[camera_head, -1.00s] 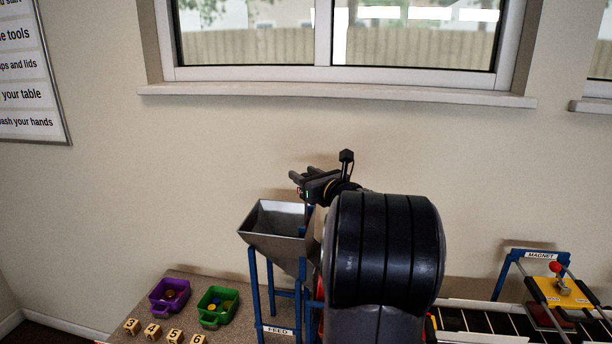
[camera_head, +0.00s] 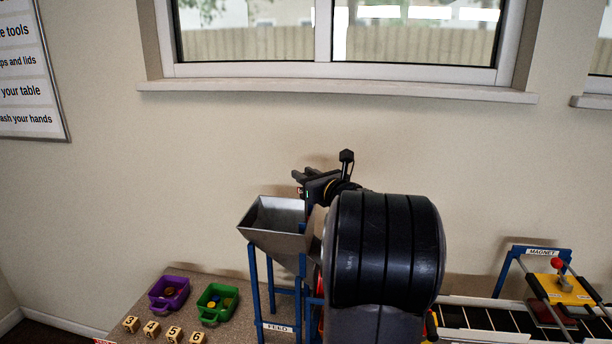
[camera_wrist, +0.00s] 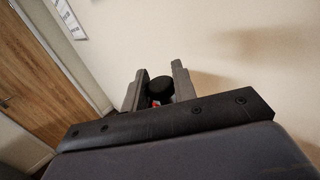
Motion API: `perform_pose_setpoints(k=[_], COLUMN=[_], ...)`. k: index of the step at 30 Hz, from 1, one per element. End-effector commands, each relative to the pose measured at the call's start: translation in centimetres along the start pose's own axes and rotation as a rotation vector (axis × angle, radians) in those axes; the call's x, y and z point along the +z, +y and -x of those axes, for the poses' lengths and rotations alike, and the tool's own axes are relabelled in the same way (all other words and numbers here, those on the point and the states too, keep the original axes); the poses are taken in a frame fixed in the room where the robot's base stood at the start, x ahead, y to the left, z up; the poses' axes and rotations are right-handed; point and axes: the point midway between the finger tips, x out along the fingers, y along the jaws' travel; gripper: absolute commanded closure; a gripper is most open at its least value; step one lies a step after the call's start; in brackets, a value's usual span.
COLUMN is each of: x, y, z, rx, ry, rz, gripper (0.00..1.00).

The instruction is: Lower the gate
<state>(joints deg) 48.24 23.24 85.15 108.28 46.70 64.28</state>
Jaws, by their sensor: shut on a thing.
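In the head view my gripper (camera_head: 304,182) is above and just right of the feed hopper (camera_head: 274,245), a grey metal funnel on blue legs. My arm covers much of the hopper's right side. In the wrist view my gripper (camera_wrist: 159,88) is shut on a dark round knob (camera_wrist: 160,89) between its two grey fingers. A small bit of red shows just below the knob. I cannot make out the gate itself; the knob's link to it is hidden.
A purple bin (camera_head: 169,294) and a green bin (camera_head: 216,303) stand on the table left of the hopper, behind numbered blocks (camera_head: 152,329). A conveyor (camera_head: 485,322) runs right to a blue magnet frame (camera_head: 541,252). The wall and window are behind.

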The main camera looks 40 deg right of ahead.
Motion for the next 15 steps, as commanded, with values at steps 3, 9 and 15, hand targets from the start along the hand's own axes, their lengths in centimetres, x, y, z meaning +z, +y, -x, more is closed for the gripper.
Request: perform_pose_setpoints(k=[3, 9, 15], x=[-2.2, -5.0, -6.5], y=[0.0, 0.0, 0.0], z=[0.0, 0.0, 0.0], rx=[0.0, 0.0, 0.0], ry=[0.001, 0.0, 0.0], rz=[-0.001, -0.001, -0.001], gripper=[1.0, 1.0, 1.0])
